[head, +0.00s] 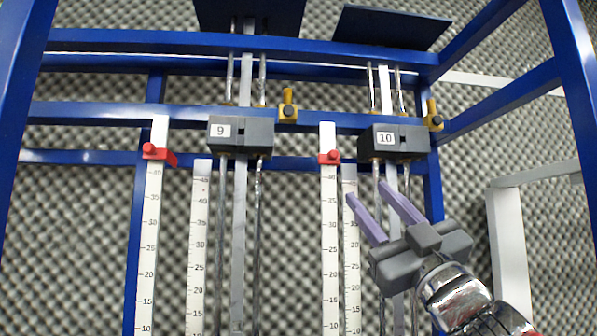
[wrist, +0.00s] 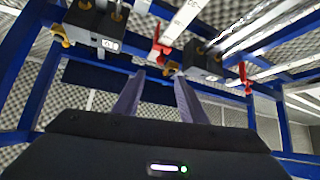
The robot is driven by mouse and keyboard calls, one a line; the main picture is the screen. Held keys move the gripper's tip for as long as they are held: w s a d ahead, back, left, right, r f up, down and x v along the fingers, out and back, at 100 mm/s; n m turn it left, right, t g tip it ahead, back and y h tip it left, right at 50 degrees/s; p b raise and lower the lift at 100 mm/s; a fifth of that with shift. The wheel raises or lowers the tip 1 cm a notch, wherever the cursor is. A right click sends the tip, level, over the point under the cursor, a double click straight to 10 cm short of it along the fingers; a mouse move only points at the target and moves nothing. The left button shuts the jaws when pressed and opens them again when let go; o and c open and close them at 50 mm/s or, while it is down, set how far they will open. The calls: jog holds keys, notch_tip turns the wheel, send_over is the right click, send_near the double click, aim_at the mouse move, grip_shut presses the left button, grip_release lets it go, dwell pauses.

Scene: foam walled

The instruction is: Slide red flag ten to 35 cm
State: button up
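Red flag ten (head: 330,157) sits on the taller white scale (head: 330,230) left of the grey block labelled 10 (head: 394,142). It is just above that scale's 40 mark. My gripper (head: 367,191) is open and empty, its two purple fingers apart, to the right of the flag and lower in the picture. The fingers are in front of the shorter scale and the rods under block 10. In the wrist view, which looks upside down, the flag (wrist: 159,46) appears just above the gap between my fingertips (wrist: 160,75), with no visible contact.
A second red flag (head: 155,152) is on the scale left of block 9 (head: 240,133). Blue frame bars (head: 130,112) and yellow clamps (head: 287,106) surround the rails. A shorter scale (head: 351,250) stands right of flag ten's scale. Foam walls are behind.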

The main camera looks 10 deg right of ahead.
aim_at(336, 158)
jog(key=shift+x, duration=6.85)
jog(key=shift+c, duration=0.2)
grip_shut()
